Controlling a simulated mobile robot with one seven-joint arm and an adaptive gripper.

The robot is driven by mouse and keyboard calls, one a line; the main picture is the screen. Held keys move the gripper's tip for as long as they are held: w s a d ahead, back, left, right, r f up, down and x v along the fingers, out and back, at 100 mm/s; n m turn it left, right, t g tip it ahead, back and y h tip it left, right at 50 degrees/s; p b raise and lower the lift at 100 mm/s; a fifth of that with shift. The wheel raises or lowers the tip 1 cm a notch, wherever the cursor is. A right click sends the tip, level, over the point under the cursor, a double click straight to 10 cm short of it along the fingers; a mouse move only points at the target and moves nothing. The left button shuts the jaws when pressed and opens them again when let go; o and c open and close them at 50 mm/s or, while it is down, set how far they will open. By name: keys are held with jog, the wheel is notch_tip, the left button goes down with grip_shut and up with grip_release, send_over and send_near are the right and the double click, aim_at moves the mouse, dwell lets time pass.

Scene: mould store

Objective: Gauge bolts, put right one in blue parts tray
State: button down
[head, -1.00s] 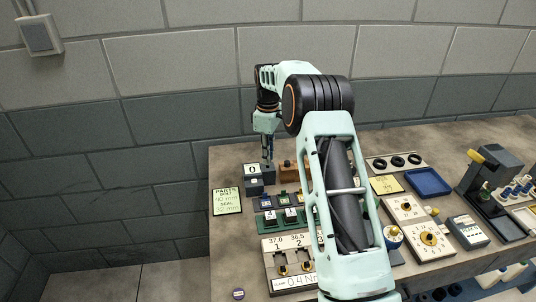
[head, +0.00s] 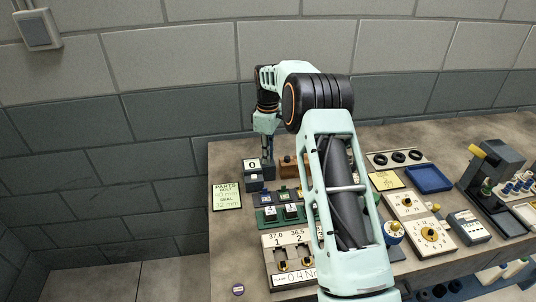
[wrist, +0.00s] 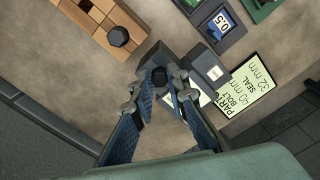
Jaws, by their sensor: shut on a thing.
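My gripper (wrist: 165,80) is shut on a dark bolt (wrist: 159,75), seen from above in the wrist view. It stands beside the grey gauge (wrist: 208,68), whose display reads 0 in the head view (head: 252,163). I cannot tell whether the bolt touches the gauge. Another dark bolt (wrist: 118,36) sits in a wooden block (wrist: 88,24); the block also shows right of my gripper in the head view (head: 288,168). The parts card (wrist: 250,95) reads bolt 40 mm, seal 32 mm. The empty blue parts tray (head: 429,179) lies at the back right.
Several small gauge blocks, a green holder (head: 268,217) and a torque board (head: 290,262) lie in front of my gripper. My arm hides the bench middle. Black rings (head: 397,158) and a yellow note (head: 385,181) lie left of the tray. A dark machine (head: 492,175) stands at right.

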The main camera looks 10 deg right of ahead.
jog(key=shift+f, duration=0.1)
jog(key=c, duration=1.8)
grip_release()
jog(key=shift+o, duration=0.4)
jog(key=o, duration=0.3)
jog(key=shift+r+p, duration=2.8)
jog(key=shift+r, duration=1)
